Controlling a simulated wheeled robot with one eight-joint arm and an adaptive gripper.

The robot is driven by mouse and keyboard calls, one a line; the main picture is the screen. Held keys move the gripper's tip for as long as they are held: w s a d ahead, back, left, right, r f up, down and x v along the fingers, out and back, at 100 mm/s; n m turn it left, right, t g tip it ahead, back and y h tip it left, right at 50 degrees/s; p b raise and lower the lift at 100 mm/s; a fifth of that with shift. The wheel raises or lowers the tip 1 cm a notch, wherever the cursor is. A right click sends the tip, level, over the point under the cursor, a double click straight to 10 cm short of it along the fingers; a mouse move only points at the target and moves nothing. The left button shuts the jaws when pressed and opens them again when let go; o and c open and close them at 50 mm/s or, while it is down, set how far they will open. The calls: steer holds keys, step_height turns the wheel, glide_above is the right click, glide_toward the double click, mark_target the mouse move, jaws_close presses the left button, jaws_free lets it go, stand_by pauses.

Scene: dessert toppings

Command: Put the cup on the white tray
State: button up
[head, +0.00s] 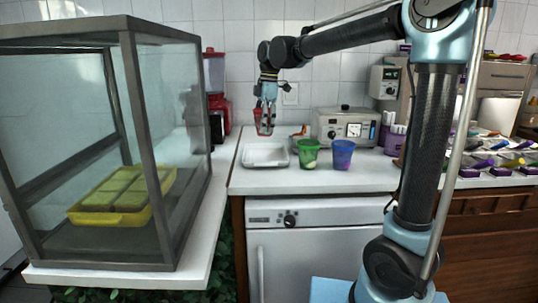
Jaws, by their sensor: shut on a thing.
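My gripper (264,120) points down above the far counter, shut on a red cup (264,127). The fingers partly hide the cup. The white tray (266,164) lies on the counter, below the held cup. The cup appears a little above the tray. From this single view I cannot tell whether it is exactly over it. A green cup (309,158) and a blue-purple cup (342,160) stand upright on the counter, right of the tray.
A glass case (130,120) with a yellow tray (92,217) fills the left. A red blender (218,115) stands behind it. A grey machine (347,127) stands behind the cups. Several colourful utensils lie at the right. The counter front (285,187) is clear.

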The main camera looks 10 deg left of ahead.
steer(key=f, duration=0.5)
steer(key=shift+w+f, duration=0.2)
steer(key=shift+f, duration=2.3)
steer(key=o, duration=1.2)
steer(key=r, duration=0.4)
steer(key=d+r, duration=0.1)
steer(key=r, duration=0.7)
steer(key=shift+w+d, duration=0.2)
steer(key=shift+w, duration=0.1)
